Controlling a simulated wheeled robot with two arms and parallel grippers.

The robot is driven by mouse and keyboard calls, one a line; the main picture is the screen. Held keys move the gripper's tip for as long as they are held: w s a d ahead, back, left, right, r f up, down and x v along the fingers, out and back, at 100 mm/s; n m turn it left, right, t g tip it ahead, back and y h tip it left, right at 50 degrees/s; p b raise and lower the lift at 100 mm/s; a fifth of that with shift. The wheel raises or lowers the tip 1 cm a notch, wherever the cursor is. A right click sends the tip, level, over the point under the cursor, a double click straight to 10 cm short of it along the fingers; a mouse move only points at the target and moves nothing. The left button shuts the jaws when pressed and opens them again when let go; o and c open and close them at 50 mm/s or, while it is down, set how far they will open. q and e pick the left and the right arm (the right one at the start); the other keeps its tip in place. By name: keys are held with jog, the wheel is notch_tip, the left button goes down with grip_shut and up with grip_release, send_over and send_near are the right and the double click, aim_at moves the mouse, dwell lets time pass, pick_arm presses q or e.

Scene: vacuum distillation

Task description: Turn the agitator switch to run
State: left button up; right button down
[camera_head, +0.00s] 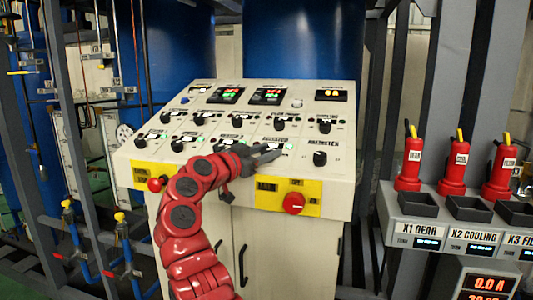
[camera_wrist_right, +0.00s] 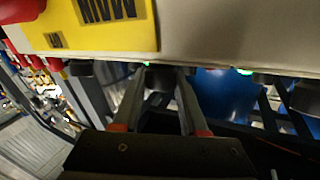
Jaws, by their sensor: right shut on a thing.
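The sloped control panel (camera_head: 315,180) carries rows of black rotary knobs, with small displays above. My right gripper (camera_head: 268,154), on a red arm, reaches over the lower knob row, left of the knob (camera_head: 320,158) at that row's right end. It covers the knob at its fingertips, so I cannot see which way that knob points in the head view. In the right wrist view my right gripper (camera_wrist_right: 158,98) has its two fingers on either side of a dark knob (camera_wrist_right: 159,78) and is shut on it. The label there is too small to read surely. My left gripper is out of view.
A red round button (camera_head: 293,203) on a yellow plate sits below the gripper on the panel's front. Another red knob (camera_head: 155,184) is at the front left. A grey rack (camera_head: 408,205) with red bottles stands at the right. Blue tanks stand behind.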

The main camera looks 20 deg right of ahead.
dwell(0.5)
jog(key=shift+c, duration=2.2)
grip_release()
jog(key=v, duration=1.7)
jog(key=shift+a+b, duration=0.25)
jog(key=shift+b, duration=0.15)
